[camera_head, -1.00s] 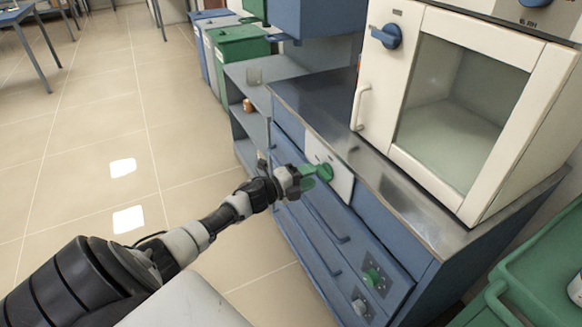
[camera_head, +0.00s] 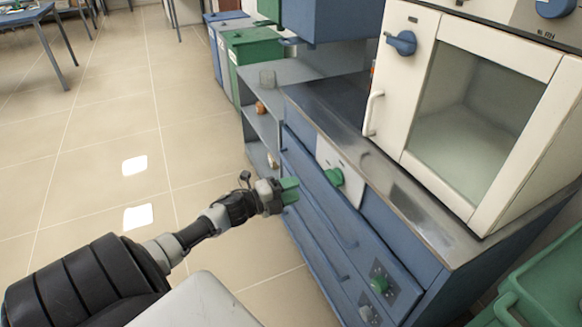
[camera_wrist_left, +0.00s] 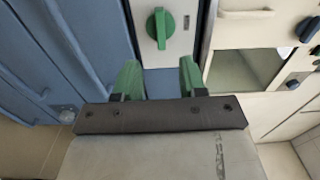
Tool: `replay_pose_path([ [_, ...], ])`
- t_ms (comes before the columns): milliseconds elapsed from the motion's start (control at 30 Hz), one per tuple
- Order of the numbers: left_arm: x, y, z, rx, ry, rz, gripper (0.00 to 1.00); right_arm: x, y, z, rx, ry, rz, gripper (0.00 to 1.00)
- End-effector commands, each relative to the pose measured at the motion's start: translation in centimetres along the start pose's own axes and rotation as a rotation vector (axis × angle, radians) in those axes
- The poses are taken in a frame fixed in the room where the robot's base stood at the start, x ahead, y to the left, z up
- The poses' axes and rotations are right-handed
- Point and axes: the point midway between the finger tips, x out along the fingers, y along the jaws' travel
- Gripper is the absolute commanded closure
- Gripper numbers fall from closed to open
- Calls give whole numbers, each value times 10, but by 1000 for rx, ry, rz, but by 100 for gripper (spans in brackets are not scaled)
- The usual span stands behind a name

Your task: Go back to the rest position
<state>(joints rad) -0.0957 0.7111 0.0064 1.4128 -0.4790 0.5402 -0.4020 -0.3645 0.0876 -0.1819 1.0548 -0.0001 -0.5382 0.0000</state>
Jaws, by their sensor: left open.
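My left gripper (camera_head: 290,190) has green fingertips and sits in front of the blue cabinet, left of a green knob (camera_head: 334,177) on a white panel. In the left wrist view my left gripper (camera_wrist_left: 160,80) is open, with its two green fingers apart and nothing between them. The green knob (camera_wrist_left: 160,28) shows beyond the fingertips, apart from them. My right gripper is not in view.
A cream furnace (camera_head: 395,100) with a blue knob and a window stands on the metal worktop (camera_head: 345,125). Bins (camera_head: 250,50) stand at the back. A green crate (camera_head: 545,290) is at right.

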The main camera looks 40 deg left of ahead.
Motion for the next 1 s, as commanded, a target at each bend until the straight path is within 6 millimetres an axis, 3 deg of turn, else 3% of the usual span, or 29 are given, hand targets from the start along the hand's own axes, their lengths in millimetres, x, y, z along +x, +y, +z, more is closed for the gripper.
replay_pose_path([
  [367, 0, 1, 0, -2, -2, 1, 58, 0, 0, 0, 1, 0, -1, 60],
  [467, -2, 16, -1, -50, -36, 19, 58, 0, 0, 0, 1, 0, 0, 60],
  [567, -11, 58, -6, -189, -140, 74, 58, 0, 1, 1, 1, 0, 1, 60],
  [667, -29, 122, -19, -393, -300, 167, 58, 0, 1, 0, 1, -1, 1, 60],
  [767, -56, 190, -45, -604, -471, 279, 58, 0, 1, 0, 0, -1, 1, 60],
  [900, -100, 272, -99, -861, -695, 446, 58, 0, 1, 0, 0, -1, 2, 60],
  [1000, -134, 319, -146, -1017, -842, 569, 58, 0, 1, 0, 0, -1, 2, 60],
])
